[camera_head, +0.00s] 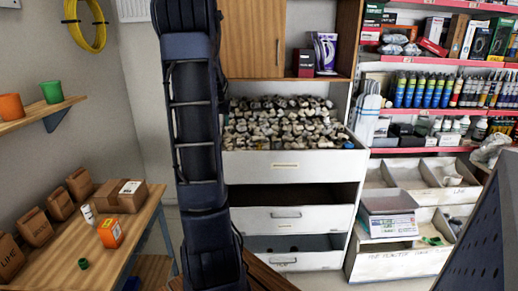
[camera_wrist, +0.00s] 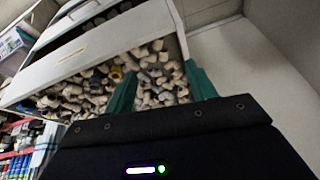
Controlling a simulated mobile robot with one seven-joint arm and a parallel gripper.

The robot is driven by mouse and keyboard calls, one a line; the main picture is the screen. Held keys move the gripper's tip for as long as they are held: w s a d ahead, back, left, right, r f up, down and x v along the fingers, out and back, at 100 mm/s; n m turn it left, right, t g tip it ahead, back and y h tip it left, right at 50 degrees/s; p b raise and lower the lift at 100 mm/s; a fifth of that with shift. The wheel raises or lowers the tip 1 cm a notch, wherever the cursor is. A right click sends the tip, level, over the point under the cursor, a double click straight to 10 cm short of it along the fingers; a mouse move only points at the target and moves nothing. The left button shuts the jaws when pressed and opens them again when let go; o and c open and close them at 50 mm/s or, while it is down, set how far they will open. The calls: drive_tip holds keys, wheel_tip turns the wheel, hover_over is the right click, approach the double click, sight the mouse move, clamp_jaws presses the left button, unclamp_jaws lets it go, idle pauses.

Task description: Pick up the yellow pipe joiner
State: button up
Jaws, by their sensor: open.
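The top drawer (camera_head: 290,164) is open and heaped with beige and grey pipe fittings (camera_head: 285,122). In the wrist view the same heap of fittings (camera_wrist: 75,95) lies tilted. One small dull-yellow piece, likely the yellow pipe joiner (camera_wrist: 116,72), shows among them, left of the left finger's tip. I cannot pick it out in the head view. My gripper (camera_wrist: 160,70) has two green fingers, spread apart with no held thing visible between them. Fittings show behind the gap between the fingers. The gripper itself is not visible in the head view.
Two lower drawers (camera_head: 285,218) stand partly open. A wooden cabinet (camera_head: 253,38) is above the heap. A scale (camera_head: 389,214) and white bins (camera_head: 398,258) stand to the right, below stocked shelves (camera_head: 440,61). A wooden bench (camera_head: 70,245) with boxes is at left.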

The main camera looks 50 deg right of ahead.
drive_tip(key=s+d+f+m+g, duration=0.1)
drive_tip(key=d+f, duration=0.2)
drive_tip(key=d, duration=0.4)
drive_tip(key=s+d+f+m+h, duration=0.1)
drive_tip(key=d+f, duration=0.2)
drive_tip(key=d, duration=0.4)
drive_tip(key=s+d+f+m+g, duration=0.1)
drive_tip(key=d+f, duration=0.3)
drive_tip(key=d, duration=0.2)
hover_over(259, 147)
drive_tip(key=f, duration=0.4)
drive_tip(key=shift+w+a+f, duration=0.25)
drive_tip(key=shift+w+a, duration=0.1)
drive_tip(key=shift+w, duration=0.05)
drive_tip(key=shift+x, duration=2.65)
drive_tip(key=shift+s+r, duration=0.1)
drive_tip(key=c, duration=1)
